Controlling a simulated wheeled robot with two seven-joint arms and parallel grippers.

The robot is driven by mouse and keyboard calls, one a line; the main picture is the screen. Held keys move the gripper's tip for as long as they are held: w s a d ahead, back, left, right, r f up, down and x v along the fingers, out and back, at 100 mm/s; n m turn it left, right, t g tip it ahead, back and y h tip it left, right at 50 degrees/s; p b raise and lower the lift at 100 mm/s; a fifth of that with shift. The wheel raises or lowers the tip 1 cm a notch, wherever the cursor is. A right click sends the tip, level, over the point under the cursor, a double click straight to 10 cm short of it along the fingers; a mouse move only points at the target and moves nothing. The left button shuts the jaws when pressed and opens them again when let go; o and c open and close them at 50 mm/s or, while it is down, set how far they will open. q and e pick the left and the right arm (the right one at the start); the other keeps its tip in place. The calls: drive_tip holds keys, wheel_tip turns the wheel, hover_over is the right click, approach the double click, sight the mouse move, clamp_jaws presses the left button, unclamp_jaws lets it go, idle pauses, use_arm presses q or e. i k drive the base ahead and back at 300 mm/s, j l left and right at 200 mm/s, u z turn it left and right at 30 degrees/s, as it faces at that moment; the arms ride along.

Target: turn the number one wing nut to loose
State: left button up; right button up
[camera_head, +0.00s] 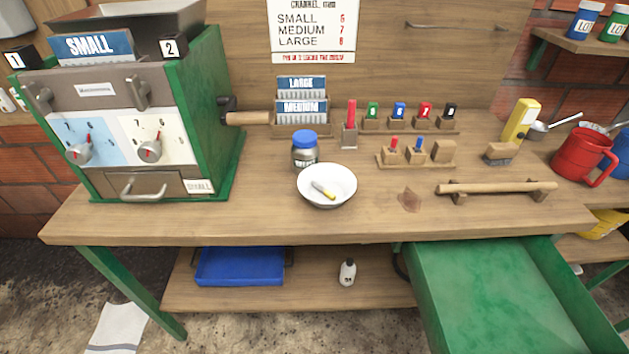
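The green-sided pulper machine (208,125) stands at the left end of the bench. A black tag "1" (14,60) is at its upper left and a black tag "2" (169,47) at its upper right. Below tag 1, a grey metal wing-shaped fastener (39,98) sits at the left edge of the brown front panel. A similar fastener (137,92) sits on the panel's right side, below tag 2. The left one's exact angle is hard to read. Neither of my grippers is in view.
Two dials with red pointers, the left dial (79,151) and right dial (150,150), sit below the panel. A white bowl (327,197) and blue-lidded jar (305,152) stand right of the machine. A green drawer (500,295) sticks out at lower right.

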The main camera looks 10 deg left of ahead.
sight(38, 98)
drive_tip(key=u, duration=1.9)
